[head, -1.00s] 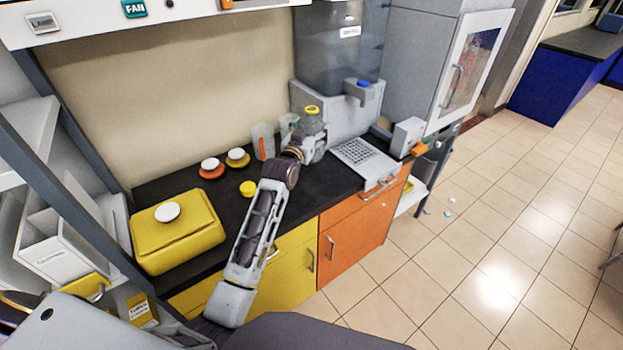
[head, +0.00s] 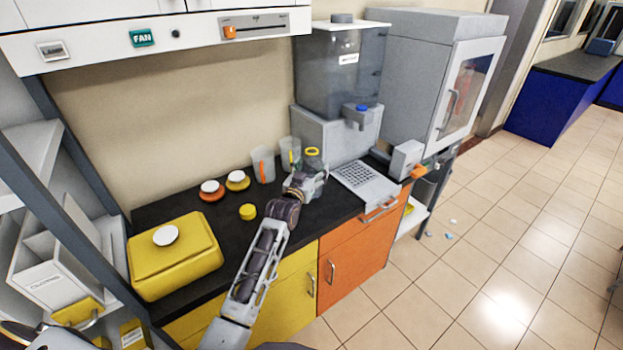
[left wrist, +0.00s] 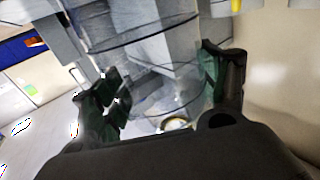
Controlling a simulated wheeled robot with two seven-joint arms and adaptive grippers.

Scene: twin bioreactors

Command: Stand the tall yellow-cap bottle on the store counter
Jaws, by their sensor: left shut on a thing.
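The tall bottle (head: 312,153) is clear, with a yellow ring at its top, and looks upright in the head view. My left gripper (head: 309,181) is shut on it over the black counter (head: 334,206), in front of the grey dispenser. The gripper hides the bottle's lower part, so I cannot tell whether its base touches the counter. In the left wrist view the clear bottle wall (left wrist: 155,62) fills the space between the two dark fingers (left wrist: 165,92). My right gripper is not in view.
Two beakers (head: 263,166) (head: 289,153) stand just left of the bottle. A loose yellow cap (head: 248,212), two small white-topped pieces (head: 212,191) (head: 237,181) and a yellow box (head: 174,256) are further left.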

